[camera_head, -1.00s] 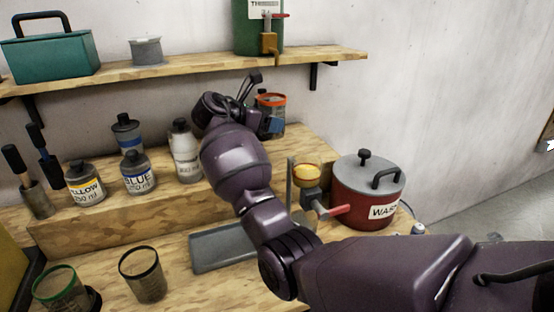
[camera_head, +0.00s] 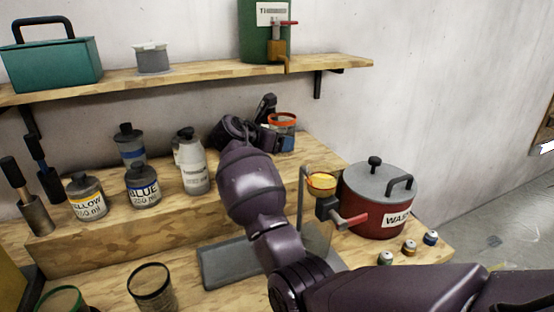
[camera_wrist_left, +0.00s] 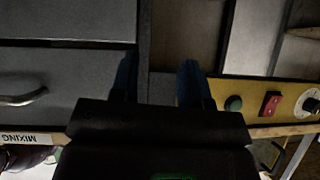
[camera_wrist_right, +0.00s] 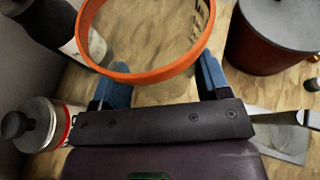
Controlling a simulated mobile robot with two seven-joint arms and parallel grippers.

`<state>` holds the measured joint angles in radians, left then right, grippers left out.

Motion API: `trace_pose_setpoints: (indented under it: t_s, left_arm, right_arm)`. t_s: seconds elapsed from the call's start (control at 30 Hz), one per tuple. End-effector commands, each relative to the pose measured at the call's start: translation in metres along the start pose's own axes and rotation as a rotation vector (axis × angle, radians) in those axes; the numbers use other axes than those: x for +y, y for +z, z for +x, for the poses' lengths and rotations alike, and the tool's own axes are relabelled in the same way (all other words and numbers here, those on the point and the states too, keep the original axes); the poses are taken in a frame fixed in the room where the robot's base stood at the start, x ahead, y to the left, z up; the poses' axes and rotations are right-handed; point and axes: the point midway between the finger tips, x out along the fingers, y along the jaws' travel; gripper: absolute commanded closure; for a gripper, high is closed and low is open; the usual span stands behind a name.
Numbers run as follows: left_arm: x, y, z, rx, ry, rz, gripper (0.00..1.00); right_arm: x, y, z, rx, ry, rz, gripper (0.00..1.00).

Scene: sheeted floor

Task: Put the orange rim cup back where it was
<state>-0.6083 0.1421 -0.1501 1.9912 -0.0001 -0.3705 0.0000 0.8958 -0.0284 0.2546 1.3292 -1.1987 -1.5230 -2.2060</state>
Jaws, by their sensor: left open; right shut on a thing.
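The orange rim cup (camera_head: 283,119) is a clear cup with an orange rim at the back right of the raised wooden step. In the right wrist view the orange rim cup (camera_wrist_right: 150,75) sits between the blue fingers of my right gripper (camera_wrist_right: 157,88), which is shut on it. In the head view my right gripper (camera_head: 272,138) is partly hidden by my own arm. Whether the cup's base touches the step is hard to tell. My left gripper (camera_wrist_left: 160,82) shows only in its wrist view, open and empty, facing dark drawers.
A red pot labelled WAS (camera_head: 375,205) stands right of the step, beside a small yellow funnel (camera_head: 321,183). Bottles, including a white one (camera_head: 194,165) and BLUE (camera_head: 142,187), stand left of my right arm. A grey tray (camera_head: 222,264) and a black-rimmed cup (camera_head: 152,288) are lower.

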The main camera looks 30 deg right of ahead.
Motion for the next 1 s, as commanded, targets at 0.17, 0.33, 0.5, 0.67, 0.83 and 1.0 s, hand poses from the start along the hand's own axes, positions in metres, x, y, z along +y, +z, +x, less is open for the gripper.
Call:
trace_pose_setpoints:
  t_s: [0.17, 0.33, 0.5, 0.67, 0.83, 1.0]
  left_arm:
    - [0.001, 0.004, 0.002, -0.004, 0.001, 0.000, 0.57]
    - [0.002, 0.005, 0.006, -0.003, 0.003, 0.002, 0.57]
    - [0.003, -0.006, 0.010, 0.019, 0.006, 0.004, 0.57]
    - [0.003, -0.008, 0.011, 0.023, 0.006, 0.004, 0.57]
    - [0.002, -0.007, 0.008, 0.019, 0.005, 0.004, 0.57]
    - [0.001, -0.002, 0.007, 0.010, 0.004, 0.004, 0.57]
  right_arm:
    - [0.000, -0.014, 0.006, 0.001, 0.000, 0.000, 0.56]
    - [0.001, -0.039, 0.016, 0.002, -0.001, -0.002, 0.56]
    - [0.001, -0.047, 0.019, -0.001, 0.001, 0.002, 0.56]
    - [0.001, -0.046, 0.019, -0.001, 0.001, 0.003, 0.56]
    - [0.001, -0.047, 0.019, -0.001, 0.001, 0.003, 0.56]
    - [0.001, -0.048, 0.020, -0.001, 0.001, 0.003, 0.05]
